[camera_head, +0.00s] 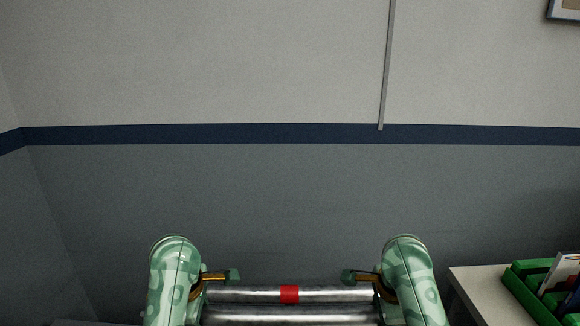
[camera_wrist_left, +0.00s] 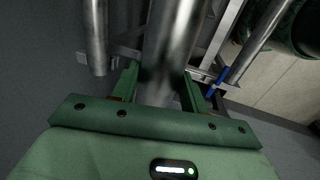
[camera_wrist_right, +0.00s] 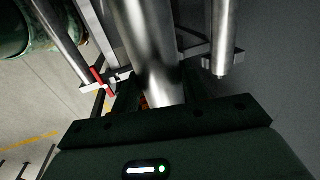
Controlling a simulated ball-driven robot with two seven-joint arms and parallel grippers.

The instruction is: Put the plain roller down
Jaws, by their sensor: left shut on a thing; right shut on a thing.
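Two shiny steel rollers lie crosswise at the bottom of the head view. One has a red band at its middle (camera_head: 289,295); the plain roller (camera_head: 290,316) shows just below it in the picture. My left gripper (camera_head: 233,276) and right gripper (camera_head: 349,276) are at opposite ends of the pair. In the left wrist view, my fingers are shut on a steel roller (camera_wrist_left: 168,50). The right wrist view shows the same grip on a steel roller (camera_wrist_right: 145,50). The gripped ends are bare metal; I cannot tell for sure which roller is held.
Other rollers flank the held one in the left wrist view (camera_wrist_left: 95,35), near metal brackets with a blue tab (camera_wrist_left: 223,74). A red tab (camera_wrist_right: 103,82) shows in the right wrist view. A green crate (camera_head: 525,293) stands on a pale table (camera_head: 480,290) at right.

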